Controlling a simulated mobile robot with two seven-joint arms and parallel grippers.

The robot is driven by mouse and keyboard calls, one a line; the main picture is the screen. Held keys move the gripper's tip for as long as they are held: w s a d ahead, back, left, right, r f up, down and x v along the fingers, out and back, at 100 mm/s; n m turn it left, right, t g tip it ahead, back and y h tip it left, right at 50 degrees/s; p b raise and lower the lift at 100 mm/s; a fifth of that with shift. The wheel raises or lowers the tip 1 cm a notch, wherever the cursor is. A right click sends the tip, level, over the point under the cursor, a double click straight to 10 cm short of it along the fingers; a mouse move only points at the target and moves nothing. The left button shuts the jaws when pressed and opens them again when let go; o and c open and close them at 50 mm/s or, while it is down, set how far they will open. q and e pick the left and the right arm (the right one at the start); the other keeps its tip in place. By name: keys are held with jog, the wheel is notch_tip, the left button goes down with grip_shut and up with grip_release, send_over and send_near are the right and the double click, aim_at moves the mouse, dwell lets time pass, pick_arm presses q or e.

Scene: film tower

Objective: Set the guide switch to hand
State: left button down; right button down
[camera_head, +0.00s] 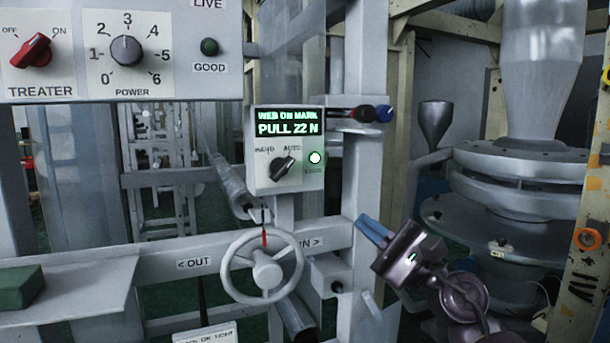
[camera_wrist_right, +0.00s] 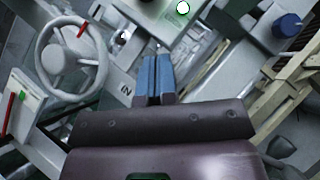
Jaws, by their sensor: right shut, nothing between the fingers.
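The guide switch (camera_head: 283,168) is a black knob on a grey control box (camera_head: 258,183), between the labels HAND at left and AUTO at right. Its pointer leans to the upper right, toward AUTO. The box's display (camera_head: 289,122) reads "WEB ON MARK" and "PULL 22 N", and a green lamp (camera_head: 315,158) is lit beside the knob. My right gripper (camera_head: 367,226) has blue fingers that are shut and empty, below and right of the box, apart from it. In the right wrist view the fingers (camera_wrist_right: 152,75) point toward the box, whose knob is partly cut off at the top edge. My left gripper is not in view.
A grey handwheel (camera_head: 290,276) with a red mark stands below the box, left of my right gripper. A grey upright post (camera_head: 357,180) is just right of the box. A panel (camera_head: 180,80) with TREATER and POWER knobs hangs at upper left.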

aim_at(291, 162)
jog(key=p+x, duration=0.3)
jog(key=x, duration=0.7)
jog(key=shift+a+r, duration=0.2)
jog(key=shift+r, duration=0.1)
jog(key=shift+s+a+r+p, duration=0.25)
jog(key=shift+a+r+p, duration=0.45)
jog(key=shift+p, duration=0.25)
jog(key=shift+s+a+r, duration=0.15)
jog(key=shift+r, duration=0.1)
jog(key=shift+a+r+p, duration=0.2)
jog(key=shift+a+p, duration=0.05)
jog(key=shift+p, duration=0.1)
jog(key=shift+f, duration=0.1)
